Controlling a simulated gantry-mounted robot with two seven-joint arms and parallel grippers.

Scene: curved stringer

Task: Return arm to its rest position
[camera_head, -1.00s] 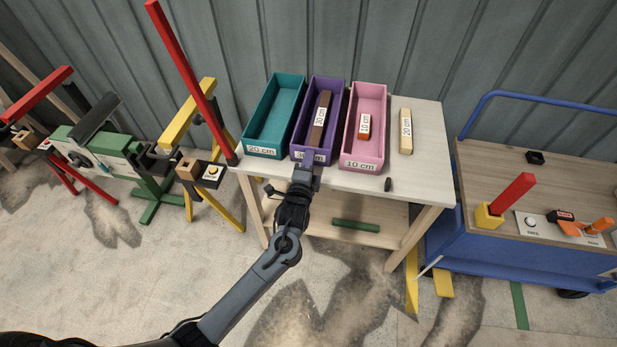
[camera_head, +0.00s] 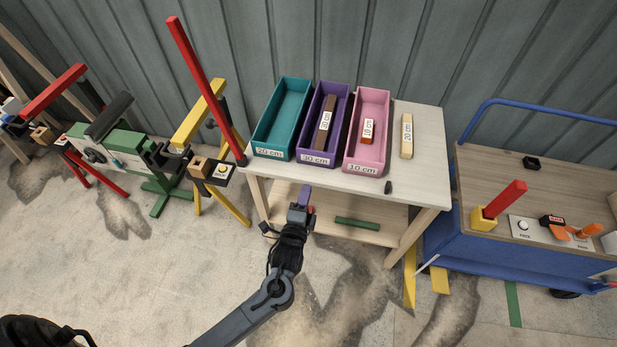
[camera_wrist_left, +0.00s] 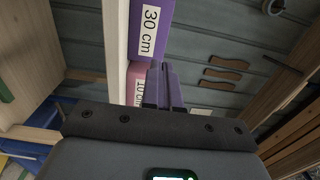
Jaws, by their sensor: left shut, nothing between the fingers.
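My left gripper (camera_head: 304,196) is in front of the wooden table (camera_head: 340,184), below the level of its top and apart from the bins. Its purple fingers are shut with nothing between them; they also show in the left wrist view (camera_wrist_left: 163,88). The purple 30 cm bin (camera_head: 337,103) holds a brown piece (camera_head: 325,126) labelled 20 cm. The purple bin's labelled end also shows in the left wrist view (camera_wrist_left: 140,58). My right gripper is not in view.
A teal 20 cm bin (camera_head: 272,150) and a pink 10 cm bin (camera_head: 371,103) flank the purple one; the pink bin holds a small red piece (camera_head: 367,131). A pale bar (camera_head: 407,148) lies at right. A blue cart (camera_head: 470,250) stands right, a green-legged machine (camera_head: 110,150) left.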

